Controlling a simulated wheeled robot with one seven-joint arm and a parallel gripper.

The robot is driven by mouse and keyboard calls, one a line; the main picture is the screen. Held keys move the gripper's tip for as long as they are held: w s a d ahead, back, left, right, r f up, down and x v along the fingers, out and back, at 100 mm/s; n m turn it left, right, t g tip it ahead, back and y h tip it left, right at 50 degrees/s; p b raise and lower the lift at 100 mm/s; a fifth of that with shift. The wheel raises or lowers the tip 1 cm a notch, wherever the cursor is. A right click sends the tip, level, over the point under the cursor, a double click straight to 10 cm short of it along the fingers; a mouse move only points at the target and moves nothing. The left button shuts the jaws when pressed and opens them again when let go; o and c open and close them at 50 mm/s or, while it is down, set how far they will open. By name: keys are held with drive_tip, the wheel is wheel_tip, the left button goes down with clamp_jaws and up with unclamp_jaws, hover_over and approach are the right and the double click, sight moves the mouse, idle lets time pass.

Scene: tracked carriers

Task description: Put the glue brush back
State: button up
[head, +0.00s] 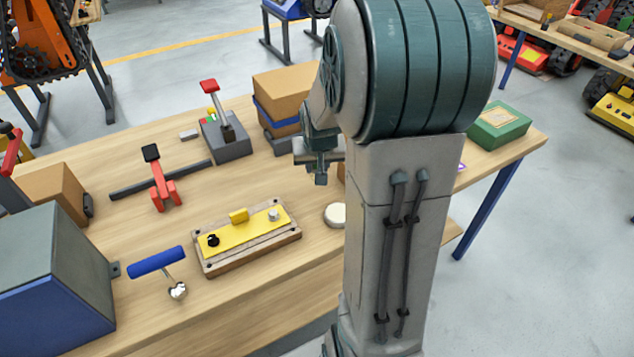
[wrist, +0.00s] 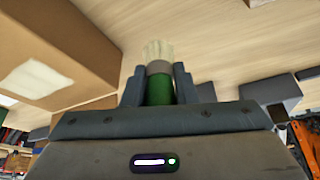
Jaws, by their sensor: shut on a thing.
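In the wrist view the glue brush (wrist: 159,72) has a green handle, a grey ferrule and pale bristles. My gripper (wrist: 158,82) is shut on it, one dark finger on each side of the handle and ferrule. The bristles extend past the fingertips; the handle's far end is hidden by the gripper body. In the head view my gripper (head: 320,178) is above the back right part of the workbench (head: 120,230). The brush cannot be made out there. My arm covers much of the bench's right side, and I cannot identify the brush's holder.
A cardboard box (head: 285,90) stands behind my gripper. A grey lever block (head: 226,135), a yellow plate on a wooden base (head: 245,238) and a white round object (head: 335,215), partly hidden, are nearby. A green box (head: 500,127) stands at right. Bare bench lies left of my gripper.

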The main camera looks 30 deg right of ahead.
drive_tip(key=shift+f, duration=2.25)
drive_tip(key=shift+f+b, duration=0.25)
drive_tip(key=shift+b, duration=0.2)
drive_tip(key=o, duration=1)
drive_tip(key=shift+r, duration=0.1)
